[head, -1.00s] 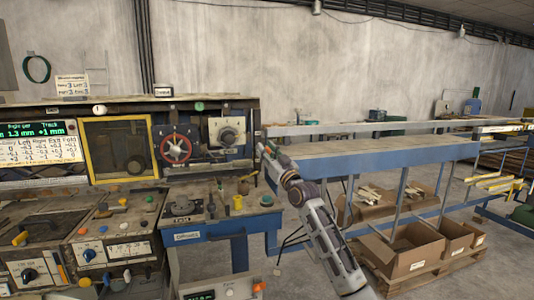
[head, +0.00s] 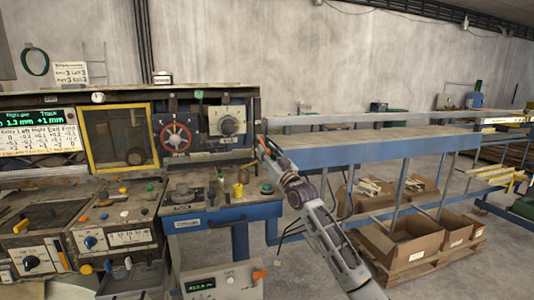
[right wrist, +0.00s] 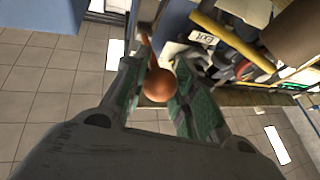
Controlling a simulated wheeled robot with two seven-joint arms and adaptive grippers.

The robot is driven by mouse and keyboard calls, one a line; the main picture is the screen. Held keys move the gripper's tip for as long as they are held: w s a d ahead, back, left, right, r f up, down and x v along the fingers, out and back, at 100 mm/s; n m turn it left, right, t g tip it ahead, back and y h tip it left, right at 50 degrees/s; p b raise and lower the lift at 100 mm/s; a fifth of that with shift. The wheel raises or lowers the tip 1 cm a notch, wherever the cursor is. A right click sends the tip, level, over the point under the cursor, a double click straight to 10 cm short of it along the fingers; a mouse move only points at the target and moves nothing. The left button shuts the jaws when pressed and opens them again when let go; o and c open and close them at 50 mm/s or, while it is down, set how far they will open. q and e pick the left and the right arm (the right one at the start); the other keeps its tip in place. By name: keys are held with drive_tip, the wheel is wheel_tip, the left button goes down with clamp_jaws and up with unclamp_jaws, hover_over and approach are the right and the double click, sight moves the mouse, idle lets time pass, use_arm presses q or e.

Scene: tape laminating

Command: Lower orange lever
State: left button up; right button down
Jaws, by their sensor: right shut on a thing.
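The orange lever's round orange knob (right wrist: 159,84) shows in the right wrist view, with a thin stem running up from it. My right gripper (right wrist: 160,90) is shut on the knob, one green-padded finger on each side of it. In the head view my right gripper (head: 265,146) is at the right end of the machine, beside the left end of the long bench. The lever is too small and covered there to make out clearly. My left gripper is out of view.
The machine has a red handwheel (head: 175,138), a yellow-framed window (head: 90,112) and a blue control desk (head: 222,213). A long blue-edged bench (head: 370,150) stands right of the gripper, with cardboard boxes (head: 400,242) below.

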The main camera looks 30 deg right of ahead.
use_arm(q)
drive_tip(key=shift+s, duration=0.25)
use_arm(e)
drive_tip(key=shift+f, duration=0.25)
drive_tip(key=c, duration=1.1)
unclamp_jaws()
drive_tip(key=shift+w, duration=0.15)
drive_tip(key=shift+r, duration=0.1)
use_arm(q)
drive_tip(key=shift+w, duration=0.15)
use_arm(e)
drive_tip(key=v, duration=1.2)
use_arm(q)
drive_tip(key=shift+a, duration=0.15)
